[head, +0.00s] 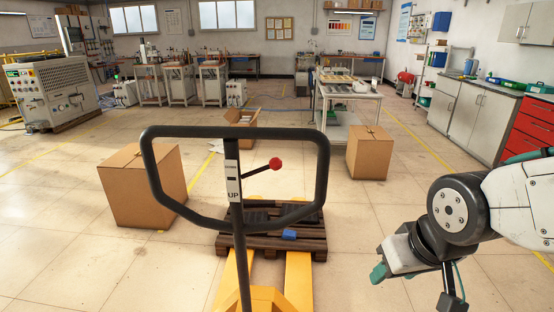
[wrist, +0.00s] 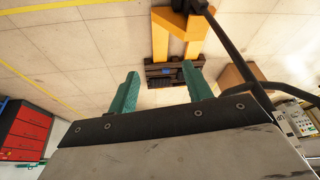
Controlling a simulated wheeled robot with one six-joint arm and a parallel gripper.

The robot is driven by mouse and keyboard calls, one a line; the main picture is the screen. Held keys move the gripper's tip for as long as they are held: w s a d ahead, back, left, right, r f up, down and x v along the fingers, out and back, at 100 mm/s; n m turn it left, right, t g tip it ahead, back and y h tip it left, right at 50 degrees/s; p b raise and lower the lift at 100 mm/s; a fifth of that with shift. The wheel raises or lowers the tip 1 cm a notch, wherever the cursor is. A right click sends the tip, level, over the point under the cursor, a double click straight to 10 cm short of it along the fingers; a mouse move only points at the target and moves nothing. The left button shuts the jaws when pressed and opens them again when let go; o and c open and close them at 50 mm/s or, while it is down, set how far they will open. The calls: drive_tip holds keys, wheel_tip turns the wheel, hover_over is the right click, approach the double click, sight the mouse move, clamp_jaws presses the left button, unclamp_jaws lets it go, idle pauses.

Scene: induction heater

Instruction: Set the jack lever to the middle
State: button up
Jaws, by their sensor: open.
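The jack lever (head: 262,170) is a thin dark rod with a red ball knob (head: 275,163). It sticks out to the right and slightly up from the black handle post (head: 234,190), inside the handle loop (head: 150,165). The post carries a label with "UP" on its lower part. My gripper (head: 379,272) is low at the right in the head view, well apart from the lever. In the wrist view my gripper (wrist: 160,95) shows two teal fingers spread wide with nothing between them. The lever and knob cannot be made out in the wrist view.
The yellow pallet jack forks (head: 298,275) reach toward a dark wooden pallet (head: 310,245) with a small blue item on it. Cardboard boxes stand left (head: 140,190) and right (head: 369,155). The floor between the handle and my arm is clear.

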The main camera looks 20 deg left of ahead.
drive_tip(key=w+a+n+t+y, duration=0.1)
drive_tip(key=w+a+t+y, duration=0.15)
drive_tip(key=a, duration=0.55)
drive_tip(key=w+a+t+y, duration=0.2)
drive_tip(key=w+a, duration=0.2)
drive_tip(key=a, duration=0.4)
drive_tip(key=t+y, duration=0.5)
approach(277, 164)
drive_tip(key=x, duration=0.6)
drive_tip(key=shift+w+d+f, duration=0.1)
drive_tip(key=shift+w+f, duration=0.05)
drive_tip(key=shift+f, duration=0.25)
drive_tip(key=x, duration=0.7)
drive_tip(key=shift+w+r, duration=0.15)
drive_tip(key=shift+r, duration=0.05)
